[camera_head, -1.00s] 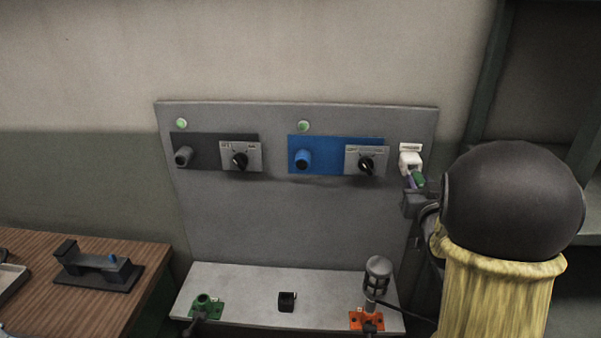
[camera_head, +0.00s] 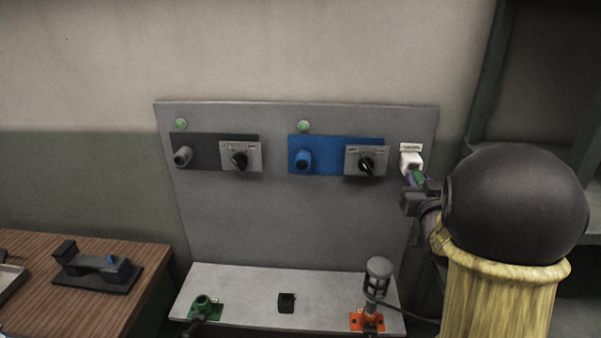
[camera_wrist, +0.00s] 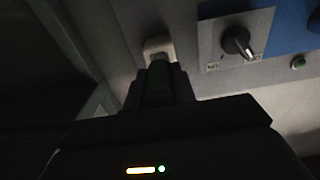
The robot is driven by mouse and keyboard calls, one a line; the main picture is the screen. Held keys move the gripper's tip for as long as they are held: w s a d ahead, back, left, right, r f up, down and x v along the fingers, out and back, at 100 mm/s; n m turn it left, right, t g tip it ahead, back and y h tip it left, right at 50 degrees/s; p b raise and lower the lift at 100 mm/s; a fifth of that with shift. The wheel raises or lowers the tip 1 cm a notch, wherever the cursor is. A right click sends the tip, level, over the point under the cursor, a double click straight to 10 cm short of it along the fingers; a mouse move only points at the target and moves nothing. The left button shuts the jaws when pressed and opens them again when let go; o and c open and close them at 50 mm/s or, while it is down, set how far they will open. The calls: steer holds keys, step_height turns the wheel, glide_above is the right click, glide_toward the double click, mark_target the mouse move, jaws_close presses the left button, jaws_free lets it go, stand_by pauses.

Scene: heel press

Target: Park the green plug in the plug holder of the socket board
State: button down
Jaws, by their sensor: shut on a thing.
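The green plug (camera_head: 418,177) is held in my gripper (camera_head: 414,190), at the right edge of the grey socket board (camera_head: 290,220). My gripper is shut on it. The white plug holder (camera_head: 411,160) is on the board's right edge, directly above the plug. In the wrist view the plug (camera_wrist: 158,85) stands between the fingers, its far end lined up with the white holder (camera_wrist: 158,47) and at or very near it. I cannot tell how far the plug is inside. My gripper partly hides the plug.
The board carries a grey socket (camera_head: 183,157), a blue socket (camera_head: 302,159) and two rotary switches (camera_head: 240,160). The shelf below holds a green fitting (camera_head: 203,305), a small black block (camera_head: 287,302) and a grey caged lamp (camera_head: 378,275) on an orange base (camera_head: 367,320).

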steer(key=shift+w, duration=1.15)
steer(key=c, duration=1.1)
jaws_free()
steer(key=shift+o, duration=0.2)
steer(key=shift+s+b, duration=0.1)
steer(key=shift+b, duration=0.2)
steer(key=s+b, duration=0.6)
steer(key=s, duration=1.1)
steer(key=shift+a, duration=0.25)
steer(key=shift+s, duration=0.1)
